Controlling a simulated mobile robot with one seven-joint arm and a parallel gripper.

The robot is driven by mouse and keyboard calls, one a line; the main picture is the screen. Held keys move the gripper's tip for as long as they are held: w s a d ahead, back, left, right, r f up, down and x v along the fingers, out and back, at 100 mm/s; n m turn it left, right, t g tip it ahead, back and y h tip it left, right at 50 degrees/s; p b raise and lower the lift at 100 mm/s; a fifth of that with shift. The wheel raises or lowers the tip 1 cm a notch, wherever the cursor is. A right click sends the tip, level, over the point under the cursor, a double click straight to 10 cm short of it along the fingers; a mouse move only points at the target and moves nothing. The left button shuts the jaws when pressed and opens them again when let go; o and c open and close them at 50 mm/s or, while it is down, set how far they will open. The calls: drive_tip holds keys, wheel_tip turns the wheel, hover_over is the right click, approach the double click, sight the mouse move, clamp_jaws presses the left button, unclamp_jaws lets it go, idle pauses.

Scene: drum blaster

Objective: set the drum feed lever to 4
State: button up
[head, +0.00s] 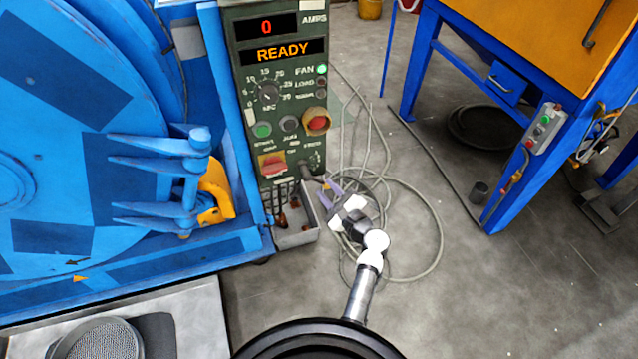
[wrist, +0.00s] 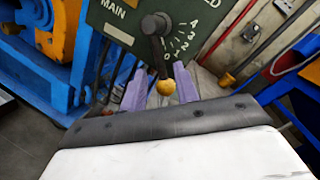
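The drum feed lever (wrist: 160,52) shows in the wrist view as a dark arm with a yellow ball knob (wrist: 166,87), hanging down from its pivot on the green control panel (wrist: 118,18). White marks 0 to 4 (wrist: 186,42) curve up on its right, and the lever lies by the 0. My gripper (wrist: 160,72) has its two purple fingers apart, one on each side of the lever near the knob. I cannot tell whether either finger touches it. In the head view my gripper (head: 328,193) is at the lower right of the panel (head: 285,98); the lever's setting is too small to read there.
The panel display reads 0 and READY (head: 283,50). A blue drum machine (head: 60,180) with yellow parts stands left of the panel. Loose cables (head: 425,265) lie on the floor around my arm.

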sight(320, 182)
drive_tip(key=x, duration=0.5)
drive_tip(key=shift+d+b, duration=0.1)
drive_tip(key=shift+b, duration=0.3)
drive_tip(key=shift+s, duration=0.1)
clamp_jaws()
